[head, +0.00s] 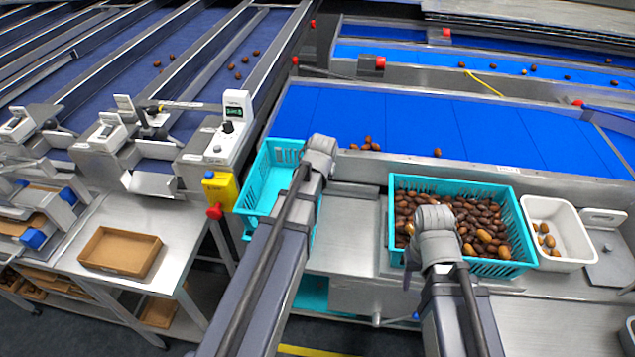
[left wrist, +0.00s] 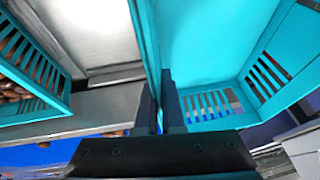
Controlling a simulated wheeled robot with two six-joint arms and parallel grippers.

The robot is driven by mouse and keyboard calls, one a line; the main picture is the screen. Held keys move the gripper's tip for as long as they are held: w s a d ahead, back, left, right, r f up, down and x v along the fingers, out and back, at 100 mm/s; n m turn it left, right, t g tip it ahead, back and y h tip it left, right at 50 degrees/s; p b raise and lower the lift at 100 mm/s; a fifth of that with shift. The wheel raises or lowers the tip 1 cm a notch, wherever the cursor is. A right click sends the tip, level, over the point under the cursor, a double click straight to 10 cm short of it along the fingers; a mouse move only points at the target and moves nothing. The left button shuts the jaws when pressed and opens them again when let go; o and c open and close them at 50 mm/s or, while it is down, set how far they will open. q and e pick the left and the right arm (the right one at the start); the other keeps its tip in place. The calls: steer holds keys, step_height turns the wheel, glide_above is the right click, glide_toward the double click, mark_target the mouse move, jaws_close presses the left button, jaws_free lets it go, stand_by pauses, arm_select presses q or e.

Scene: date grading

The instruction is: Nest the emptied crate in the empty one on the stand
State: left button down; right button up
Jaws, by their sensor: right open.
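An empty teal crate (head: 262,184) is at the left end of the blue belt, partly behind my left arm. In the left wrist view its inside (left wrist: 215,50) looks bare. My left gripper (head: 318,160) is at its right side; in the left wrist view its fingers (left wrist: 160,108) are closed on the crate's wall, one on each side. Another teal piece (head: 312,294) shows lower down, mostly hidden by my left arm; I cannot tell its contents. My right gripper (head: 434,222) is open over the front left part of a teal crate full of dates (head: 520,215).
A white tub (head: 566,262) with a few dates stands right of the full crate. A brown tray (head: 120,268) lies on the left steel table. A yellow box with a red button (head: 219,190) is close to the empty crate's left side. Few dates lie on the blue belt (head: 390,120).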

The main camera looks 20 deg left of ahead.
arm_select(q)
steer(key=shift+f+b, duration=1.9)
steer(key=shift+f, duration=0.45)
steer(key=shift+f+b, duration=0.65)
steer(key=shift+b, duration=0.1)
steer(key=c, duration=1)
jaws_free()
steer(key=shift+o, duration=0.2)
steer(key=shift+r, duration=0.1)
step_height(320, 180, up, 9)
steer(key=p, duration=0.9)
